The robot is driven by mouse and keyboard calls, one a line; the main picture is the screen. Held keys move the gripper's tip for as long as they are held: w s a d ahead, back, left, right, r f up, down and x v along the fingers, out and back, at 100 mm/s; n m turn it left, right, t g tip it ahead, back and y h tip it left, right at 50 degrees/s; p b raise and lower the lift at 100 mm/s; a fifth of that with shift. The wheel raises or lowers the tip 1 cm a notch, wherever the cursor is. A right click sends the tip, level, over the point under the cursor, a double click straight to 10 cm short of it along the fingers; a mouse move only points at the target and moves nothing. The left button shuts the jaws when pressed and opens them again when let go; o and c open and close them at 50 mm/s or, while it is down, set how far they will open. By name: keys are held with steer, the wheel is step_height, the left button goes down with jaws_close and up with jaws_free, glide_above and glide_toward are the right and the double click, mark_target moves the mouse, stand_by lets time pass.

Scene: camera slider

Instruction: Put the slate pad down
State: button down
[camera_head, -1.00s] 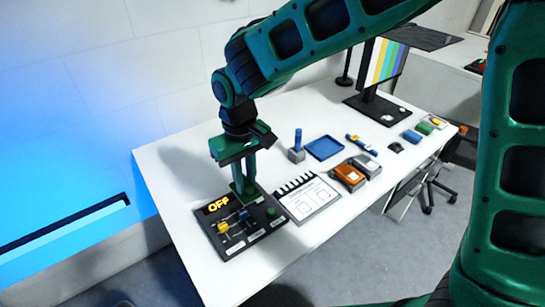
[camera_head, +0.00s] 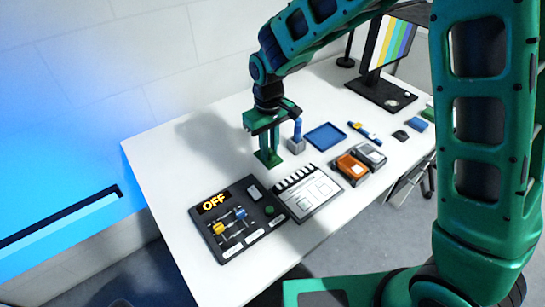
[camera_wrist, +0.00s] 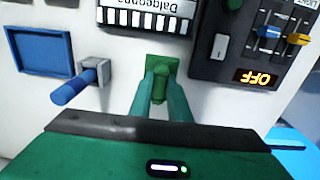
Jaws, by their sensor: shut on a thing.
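The slate pad (camera_wrist: 173,66) appears to be the small green square plate with an upright green grip. My gripper (camera_wrist: 161,92) is shut on that grip, one finger on each side. In the head view my gripper (camera_head: 267,148) holds the pad low over bare white table, behind the clapper slate and the control panel. I cannot tell whether the pad touches the table. The clapper slate (camera_head: 312,196), a white board with black teeth, lies in front of the pad; it also shows in the wrist view (camera_wrist: 140,22).
The control panel (camera_head: 222,243) shows OFF and has yellow and blue sliders. A blue-handled lever on a grey block (camera_head: 297,143) stands close right of my gripper. A blue tray (camera_head: 325,137), orange box (camera_head: 350,167) and monitor (camera_head: 385,50) lie farther right. The table's back-left area is clear.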

mark_target(272, 157)
steer(key=shift+w+d+f, duration=0.4)
steer(key=shift+w+f, duration=0.05)
steer(key=shift+w, duration=0.05)
steer(key=shift+f, duration=2)
steer(key=shift+f, duration=0.1)
steer(key=c, duration=1.7)
jaws_free()
steer(key=shift+w, duration=0.1)
steer(key=shift+o, duration=0.2)
step_height(272, 157, up, 12)
